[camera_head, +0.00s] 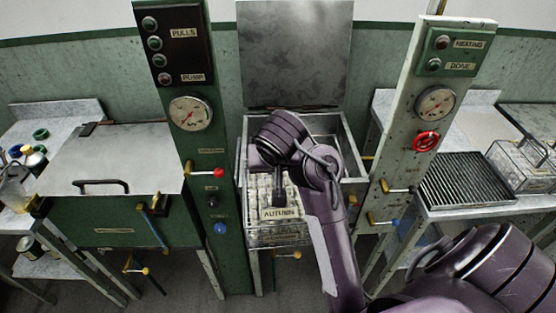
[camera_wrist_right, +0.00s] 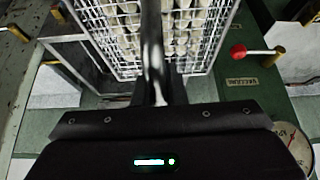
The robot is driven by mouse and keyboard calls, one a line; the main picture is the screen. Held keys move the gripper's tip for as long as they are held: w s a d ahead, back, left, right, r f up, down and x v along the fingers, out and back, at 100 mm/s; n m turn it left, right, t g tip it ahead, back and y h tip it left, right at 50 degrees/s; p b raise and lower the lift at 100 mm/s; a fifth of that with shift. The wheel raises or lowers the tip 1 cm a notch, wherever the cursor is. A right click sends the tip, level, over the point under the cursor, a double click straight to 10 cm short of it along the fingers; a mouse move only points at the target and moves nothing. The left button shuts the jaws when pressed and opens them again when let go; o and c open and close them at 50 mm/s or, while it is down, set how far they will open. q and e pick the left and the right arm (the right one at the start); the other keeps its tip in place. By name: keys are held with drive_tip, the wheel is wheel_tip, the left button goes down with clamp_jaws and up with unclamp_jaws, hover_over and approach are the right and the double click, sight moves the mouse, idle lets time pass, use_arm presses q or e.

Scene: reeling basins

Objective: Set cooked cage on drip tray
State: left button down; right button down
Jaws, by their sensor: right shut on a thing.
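A wire cage (camera_head: 263,238) packed with pale cocoons and labelled AUTUMN is at the front of the open middle basin (camera_head: 352,150). My right gripper (camera_head: 279,198) is over the cage, shut on its handle. In the right wrist view the handle (camera_wrist_right: 153,60) stands between the fingers, and the cage (camera_wrist_right: 208,45) shows beyond it. My arm hides part of the cage and basin, so I cannot tell how far the cage is above the basin. The ribbed dark drip tray (camera_head: 462,180) lies empty on the right bench. My left gripper is out of view.
A second metal cage or box (camera_head: 524,168) with a handle stands right of the tray. A green post (camera_head: 205,150) and a pale post (camera_head: 405,150) with valves flank the basin; the pale one stands between basin and tray. The basin's lid (camera_head: 295,50) is raised.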

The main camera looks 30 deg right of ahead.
sight(256, 221)
drive_tip(key=shift+a+f, duration=0.15)
drive_tip(key=shift+f, duration=0.3)
drive_tip(key=a+f+n, duration=0.1)
drive_tip(key=a+f, duration=0.1)
drive_tip(key=f, duration=0.1)
drive_tip(key=s+a+f+n+y, duration=0.1)
drive_tip(key=a+f+n, duration=0.1)
drive_tip(key=f, duration=0.2)
drive_tip(key=s+a+f+n+y, duration=0.1)
drive_tip(key=a+f, duration=0.2)
drive_tip(key=f, duration=0.1)
drive_tip(key=shift+s+n+t, duration=0.2)
drive_tip(key=shift+n+t, duration=0.2)
drive_tip(key=shift+s+a+f+n+y, duration=0.1)
drive_tip(key=shift+a+f+n+y, duration=0.1)
drive_tip(key=shift+a+f, duration=0.25)
drive_tip(key=shift+s+a+f+n+y, duration=0.1)
drive_tip(key=shift+a+f+n+y, duration=0.1)
drive_tip(key=shift+f, duration=0.35)
